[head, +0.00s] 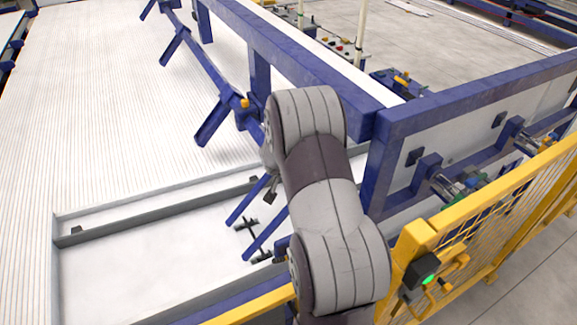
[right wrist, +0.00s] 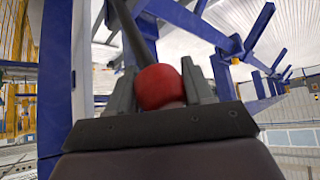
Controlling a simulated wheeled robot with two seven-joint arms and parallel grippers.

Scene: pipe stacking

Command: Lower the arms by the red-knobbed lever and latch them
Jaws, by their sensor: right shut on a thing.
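In the right wrist view, the red knob (right wrist: 160,88) sits between the two grey fingers of my right gripper (right wrist: 158,76), which is shut on it. The dark lever rod (right wrist: 133,35) runs from the knob up and to the left. In the head view my grey right arm hides the knob, and the lever cannot be made out. Several blue arms (head: 213,122) hang at a slant from a long blue bar (head: 208,65). Which part is the latch I cannot tell. My left gripper is not in view.
A blue frame beam (head: 300,72) runs behind my right arm to a blue post (head: 380,180). A yellow mesh fence (head: 480,210) with a green-lit box (head: 425,272) stands at the right. A white ribbed bed (head: 110,110) and a grey-rimmed tray (head: 56,260) lie at the left.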

